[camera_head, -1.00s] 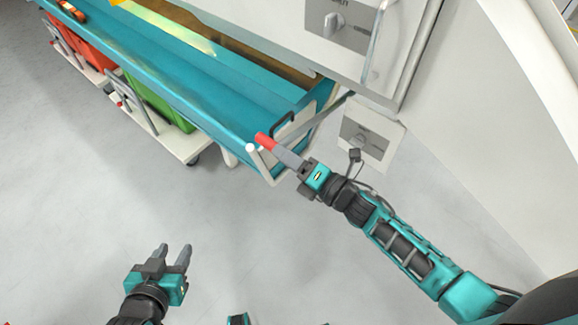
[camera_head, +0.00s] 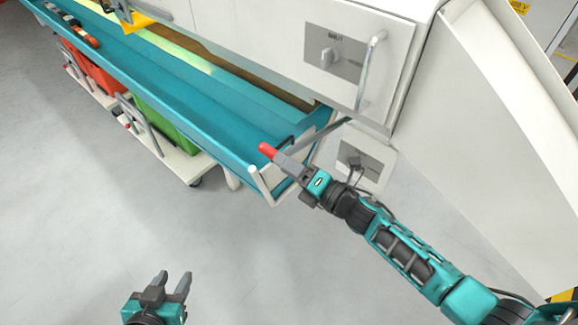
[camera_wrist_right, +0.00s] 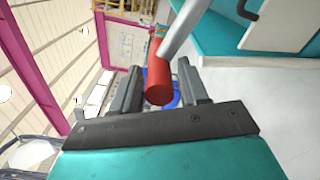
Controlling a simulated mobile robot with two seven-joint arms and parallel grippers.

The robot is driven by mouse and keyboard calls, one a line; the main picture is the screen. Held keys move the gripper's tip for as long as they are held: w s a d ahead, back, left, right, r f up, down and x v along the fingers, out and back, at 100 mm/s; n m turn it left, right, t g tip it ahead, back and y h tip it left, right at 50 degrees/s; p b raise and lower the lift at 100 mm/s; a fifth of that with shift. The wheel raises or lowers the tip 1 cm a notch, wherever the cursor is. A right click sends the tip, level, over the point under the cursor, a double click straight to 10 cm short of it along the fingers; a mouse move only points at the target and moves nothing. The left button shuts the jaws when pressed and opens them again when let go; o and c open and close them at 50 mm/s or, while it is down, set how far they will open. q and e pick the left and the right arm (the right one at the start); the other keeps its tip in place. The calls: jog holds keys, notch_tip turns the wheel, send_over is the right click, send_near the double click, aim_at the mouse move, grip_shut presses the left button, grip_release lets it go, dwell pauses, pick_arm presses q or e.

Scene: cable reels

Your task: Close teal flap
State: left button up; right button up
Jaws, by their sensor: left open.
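The teal flap (camera_head: 205,112) hangs open as a long trough along the front of the white machine, running to the upper left. At its near end is a pale end frame (camera_head: 263,186) with a red grip (camera_head: 267,150). My right gripper (camera_head: 280,157) is at this grip. In the right wrist view the red grip (camera_wrist_right: 158,72) lies between the two fingers (camera_wrist_right: 157,85), on the end of a pale bar; firm contact on both sides is unclear. My left gripper (camera_head: 172,277) is open and empty over the floor, away from the flap.
A white panel with a knob (camera_head: 328,58) and a bar handle (camera_head: 370,65) is above the flap's near end. The grey floor in front is clear.

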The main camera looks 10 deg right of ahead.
jog(key=shift+o, duration=1.2)
jog(key=shift+w+d+r+t, duration=0.15)
jog(key=shift+w+r, duration=0.05)
jog(key=shift+r, duration=0.2)
jog(key=shift+w+d+r+t, duration=0.1)
jog(key=shift+w+r+t, duration=0.1)
jog(key=shift+r, duration=0.15)
jog(key=shift+s+d, duration=0.1)
jog(key=shift+s+d+f, duration=0.15)
jog(key=shift+s+d, duration=0.05)
jog(key=shift+s, duration=0.05)
jog(key=v, duration=1.2)
jog(key=shift+s+b, duration=0.3)
jog(key=shift+b, duration=0.05)
jog(key=shift+a+f, duration=0.1)
jog(key=shift+f, duration=0.1)
jog(key=s+f+m+g+h, duration=0.2)
jog(key=s+f+m+h, duration=0.2)
jog(key=m, duration=1)
jog(key=s+f+m+g+h, duration=0.1)
jog(key=s+f+m+h, duration=0.3)
jog(key=m, duration=1)
jog(key=shift+s+f+g+h, duration=0.25)
jog(key=shift+g+h, duration=0.1)
jog(key=shift+h, duration=0.25)
